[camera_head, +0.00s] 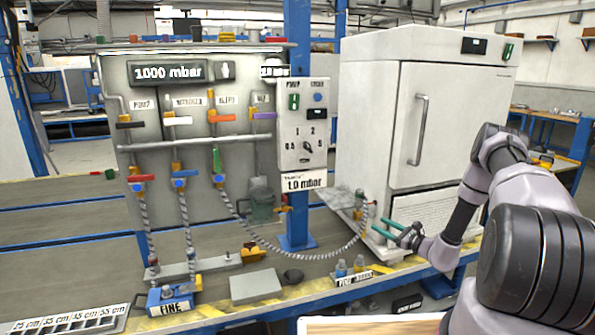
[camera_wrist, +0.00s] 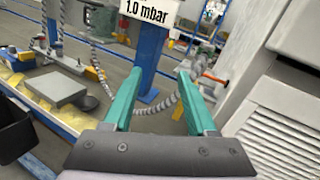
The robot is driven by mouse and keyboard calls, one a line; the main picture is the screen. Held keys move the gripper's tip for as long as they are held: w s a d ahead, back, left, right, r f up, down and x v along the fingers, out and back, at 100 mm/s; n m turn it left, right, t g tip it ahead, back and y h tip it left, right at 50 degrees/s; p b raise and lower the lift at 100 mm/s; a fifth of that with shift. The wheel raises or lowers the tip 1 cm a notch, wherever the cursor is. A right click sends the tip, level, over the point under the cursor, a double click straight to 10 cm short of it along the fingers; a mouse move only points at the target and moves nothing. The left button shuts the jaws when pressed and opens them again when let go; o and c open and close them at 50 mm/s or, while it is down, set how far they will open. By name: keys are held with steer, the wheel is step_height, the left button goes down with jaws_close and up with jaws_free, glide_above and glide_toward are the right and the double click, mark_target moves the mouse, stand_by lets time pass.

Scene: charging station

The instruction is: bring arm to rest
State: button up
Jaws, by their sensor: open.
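My gripper (camera_head: 388,230) has green fingers and reaches in from the right in the head view, in front of the white cabinet's vented lower panel. In the wrist view, my gripper (camera_wrist: 158,97) shows its two fingers spread apart with nothing between them. The corrugated hose (camera_head: 300,254) runs behind the fingers, from the valve panel to a fitting by the cabinet. The hose also shows in the wrist view (camera_wrist: 160,104). I cannot tell the exact gap between fingers and hose, but no contact shows.
The white cabinet (camera_head: 440,110) stands close beside my gripper. The valve panel (camera_head: 205,100) and control box (camera_head: 303,120) stand left. On the bench front are a grey plate (camera_head: 255,285), a block marked FINE (camera_head: 170,300) and a labelled tray (camera_head: 70,322). Bench space left of the hose is partly free.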

steer(key=s+a+r+n+g, duration=0.3)
steer(key=a+r+n+g, duration=0.1)
steer(key=r, duration=0.6)
steer(key=s+a+r+n+g+y, duration=0.1)
steer(key=s+a+r+n+g, duration=0.35)
steer(key=r, duration=0.55)
steer(key=s+a+r+n+g, duration=0.25)
steer(key=r+n, duration=0.25)
steer(key=r, duration=0.4)
steer(key=s+d+r+n+t+h, duration=0.1)
steer(key=s+r+n+h, duration=0.1)
steer(key=s+r, duration=0.4)
steer(key=s+d+r+n+t+h, duration=0.1)
steer(key=s+r+n+h, duration=0.2)
steer(key=s, duration=1)
steer(key=s+d+r+n+t+h, duration=0.2)
steer(key=s+r+h, duration=0.3)
steer(key=s+r, duration=0.4)
steer(key=shift+s+r+n+h, duration=0.25)
steer(key=shift+r+n+h, duration=0.15)
steer(key=shift+n, duration=0.25)
